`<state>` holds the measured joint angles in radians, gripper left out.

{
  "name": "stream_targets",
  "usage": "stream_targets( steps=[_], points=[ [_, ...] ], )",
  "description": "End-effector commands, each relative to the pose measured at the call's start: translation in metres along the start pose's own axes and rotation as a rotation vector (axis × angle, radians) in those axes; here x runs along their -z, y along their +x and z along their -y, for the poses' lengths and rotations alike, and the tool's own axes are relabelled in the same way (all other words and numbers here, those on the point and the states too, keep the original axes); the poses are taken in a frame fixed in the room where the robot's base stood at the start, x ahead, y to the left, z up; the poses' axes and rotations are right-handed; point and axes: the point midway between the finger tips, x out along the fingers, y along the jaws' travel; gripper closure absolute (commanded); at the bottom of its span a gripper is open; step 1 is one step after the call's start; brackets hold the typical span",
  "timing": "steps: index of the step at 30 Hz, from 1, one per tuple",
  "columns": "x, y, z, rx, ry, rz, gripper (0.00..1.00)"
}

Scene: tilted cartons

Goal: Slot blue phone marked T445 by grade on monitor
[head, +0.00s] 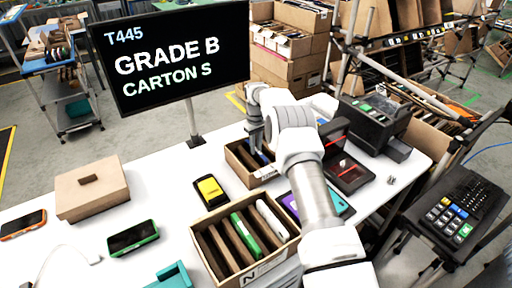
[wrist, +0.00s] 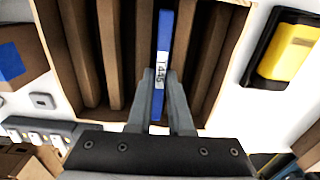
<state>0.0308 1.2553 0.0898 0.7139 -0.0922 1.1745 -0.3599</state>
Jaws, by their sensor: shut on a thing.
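The monitor (head: 170,55) reads "T445 GRADE B CARTON S". My gripper (wrist: 160,78) is shut on the blue phone (wrist: 165,35), whose white label reads T445. The phone stands on edge between brown dividers of a carton (wrist: 232,60) in the wrist view. In the head view my gripper (head: 256,142) points down into the far carton (head: 238,168), and a blue edge shows there. Whether the phone touches the carton floor is hidden. The near carton (head: 222,277), marked N, holds a green phone (head: 245,234) and a white phone (head: 271,217) between dividers.
A yellow and black device (head: 211,190) lies left of the far carton; it also shows in the wrist view (wrist: 294,45). A closed brown box (head: 92,190), a green-edged phone (head: 133,237) and an orange phone (head: 23,224) lie left. An open dark case (head: 348,172) stands right.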

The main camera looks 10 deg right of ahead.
Motion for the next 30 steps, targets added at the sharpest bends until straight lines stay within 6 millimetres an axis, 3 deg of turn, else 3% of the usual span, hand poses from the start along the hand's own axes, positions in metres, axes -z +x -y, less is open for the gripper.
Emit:
stream_targets(
  steps=[28, 29, 30],
  points=[
    [0.0002, 0.0052, -0.0001, 0.0, 0.0, -0.001, 1.0],
    [0.0002, 0.0052, -0.0001, 0.0, 0.0, -0.001, 0.78],
    [0.0002, 0.0053, -0.0001, 0.0, 0.0, -0.001, 0.71]
  ],
)
